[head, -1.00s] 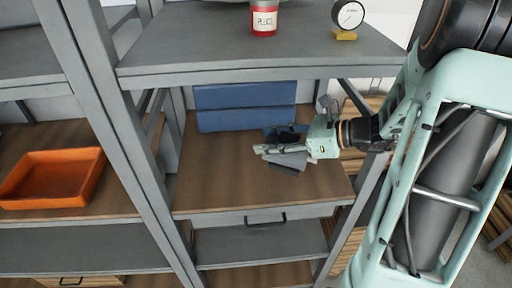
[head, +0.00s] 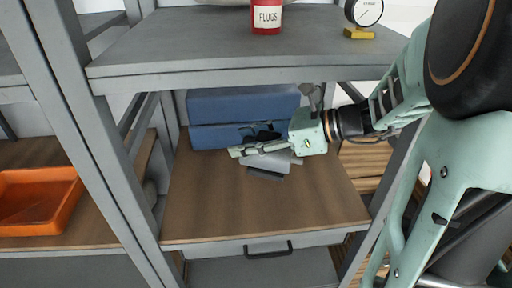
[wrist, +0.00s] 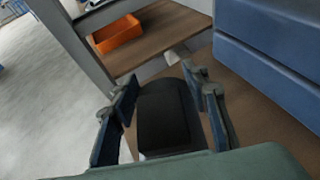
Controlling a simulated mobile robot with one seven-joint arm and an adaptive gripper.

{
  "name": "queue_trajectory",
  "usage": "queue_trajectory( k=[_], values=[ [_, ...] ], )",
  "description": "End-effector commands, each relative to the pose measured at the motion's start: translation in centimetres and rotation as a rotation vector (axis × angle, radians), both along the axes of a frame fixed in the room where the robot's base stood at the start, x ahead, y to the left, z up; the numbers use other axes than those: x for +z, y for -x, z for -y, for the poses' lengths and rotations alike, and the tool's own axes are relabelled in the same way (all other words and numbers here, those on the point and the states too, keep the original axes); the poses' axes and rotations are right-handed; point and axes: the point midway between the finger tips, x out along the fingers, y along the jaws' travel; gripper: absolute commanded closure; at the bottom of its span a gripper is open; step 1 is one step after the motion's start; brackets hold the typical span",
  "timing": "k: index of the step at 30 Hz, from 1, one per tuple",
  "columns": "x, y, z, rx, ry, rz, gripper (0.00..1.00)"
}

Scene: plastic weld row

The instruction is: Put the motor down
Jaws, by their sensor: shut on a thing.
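The motor (wrist: 165,115) is a dark, rounded block between the two fingers of my gripper (wrist: 163,84) in the wrist view. In the head view my gripper (head: 252,146) reaches in from the right over the wooden shelf board (head: 210,205) and points left. I cannot tell whether the motor's underside touches the board.
Blue boxes (head: 225,105) are stacked at the back of this shelf. A grey shelf (head: 200,45) above carries a red-labelled plugs jar (head: 266,18) and a dial gauge (head: 364,12). An orange tray (head: 35,205) sits on the left bay. The board's front is clear.

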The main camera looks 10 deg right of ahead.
Motion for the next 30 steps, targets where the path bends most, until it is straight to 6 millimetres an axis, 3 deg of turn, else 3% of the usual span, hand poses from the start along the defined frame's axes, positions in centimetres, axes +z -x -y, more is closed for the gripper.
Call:
queue_trajectory(
  k=[9, 15, 30],
  values=[
    [-2.9, -2.9, -6.1, 0.006, -0.004, 0.004, 1.00],
    [-6.0, -4.1, -8.4, 0.003, -0.006, 0.002, 1.00],
    [-9.2, -5.1, -10.5, 0.003, -0.004, 0.003, 1.00]
  ],
)
